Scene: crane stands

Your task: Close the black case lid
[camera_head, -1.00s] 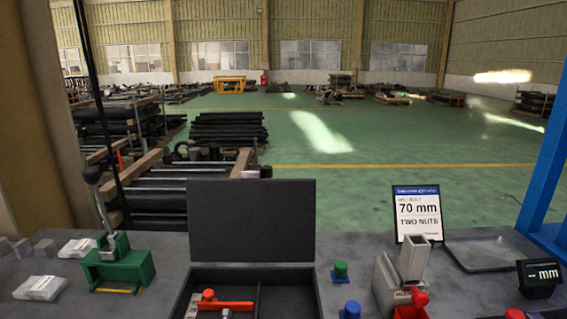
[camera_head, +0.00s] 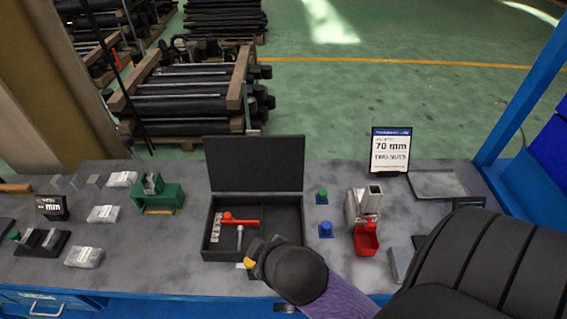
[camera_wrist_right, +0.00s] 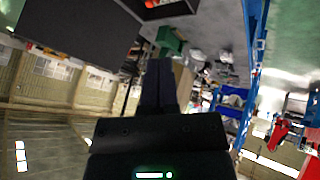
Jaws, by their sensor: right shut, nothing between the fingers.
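The black case (camera_head: 301,215) lies on the workbench with its lid (camera_head: 254,165) standing open at the back. Inside are a red-handled tool (camera_head: 240,222), a metal bolt-like piece (camera_head: 239,238) and small metal pieces at the left; the right compartment looks mostly empty. My right arm comes in from the right, its wrist at the case's front right corner. In the head view its fingers are not clearly seen. In the right wrist view my right gripper (camera_wrist_right: 158,65) is shut and empty, with the dark case (camera_wrist_right: 75,25) at upper left. My left gripper is not in view.
A green fixture (camera_head: 160,197) stands left of the case. Green and blue knobs (camera_head: 325,230), a grey metal stand (camera_head: 362,205) with a red holder (camera_head: 366,240), and a 70 mm sign (camera_head: 391,150) are to the right. A blue frame (camera_head: 520,90) rises at far right.

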